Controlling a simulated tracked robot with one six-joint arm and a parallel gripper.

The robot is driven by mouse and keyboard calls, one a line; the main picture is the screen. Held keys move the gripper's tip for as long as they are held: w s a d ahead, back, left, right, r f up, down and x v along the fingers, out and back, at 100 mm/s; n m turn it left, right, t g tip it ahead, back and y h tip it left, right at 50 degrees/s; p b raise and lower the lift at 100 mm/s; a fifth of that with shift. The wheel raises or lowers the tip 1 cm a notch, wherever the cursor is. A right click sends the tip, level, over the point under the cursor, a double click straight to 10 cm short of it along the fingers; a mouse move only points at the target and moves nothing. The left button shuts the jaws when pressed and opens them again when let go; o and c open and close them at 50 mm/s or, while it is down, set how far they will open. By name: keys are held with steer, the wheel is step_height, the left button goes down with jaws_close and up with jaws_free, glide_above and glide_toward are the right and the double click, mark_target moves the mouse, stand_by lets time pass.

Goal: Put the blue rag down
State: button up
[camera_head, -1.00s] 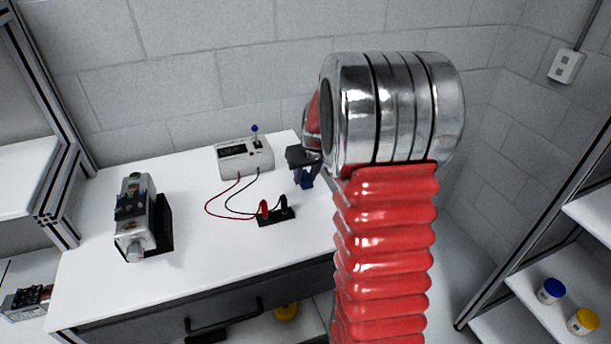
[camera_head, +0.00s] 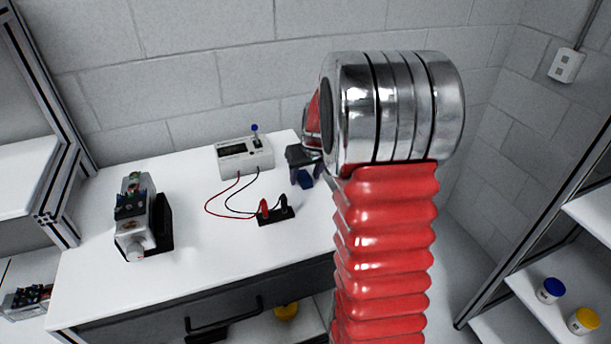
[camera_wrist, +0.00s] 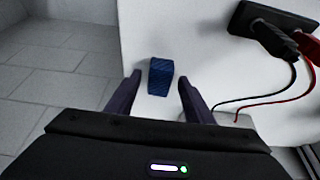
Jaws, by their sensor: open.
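The blue rag (camera_wrist: 160,77) is a small dark blue block-like shape. In the wrist view it lies on the white tabletop near the table's edge, between and just beyond my fingertips. My gripper (camera_wrist: 157,84) is open, with a gap on each side of the rag. In the head view my gripper (camera_head: 307,177) is over the right part of the table, and the blue rag (camera_head: 305,180) shows between its fingers. My arm hides the table's right end in the head view.
A white meter box (camera_head: 245,158) stands at the back, with red and black leads to a black connector block (camera_head: 275,215), also in the wrist view (camera_wrist: 270,28). A motor-like device (camera_head: 135,222) stands at left.

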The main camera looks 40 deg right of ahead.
steer(key=v, duration=1.2)
stand_by(0.4)
steer(key=s+a+r+n, duration=0.15)
steer(key=s+a, duration=0.25)
steer(key=a, duration=0.4)
steer(key=s+a+r, duration=0.3)
steer(key=s+a, duration=0.1)
steer(key=a, duration=0.3)
steer(key=s+a+f+n+t+y, duration=0.1)
steer(key=s+a, duration=1)
steer(key=s, duration=0.2)
steer(key=shift+s, duration=0.2)
steer(key=shift+o, duration=0.6)
steer(key=shift+d+f, duration=0.15)
steer(key=shift+d, duration=0.05)
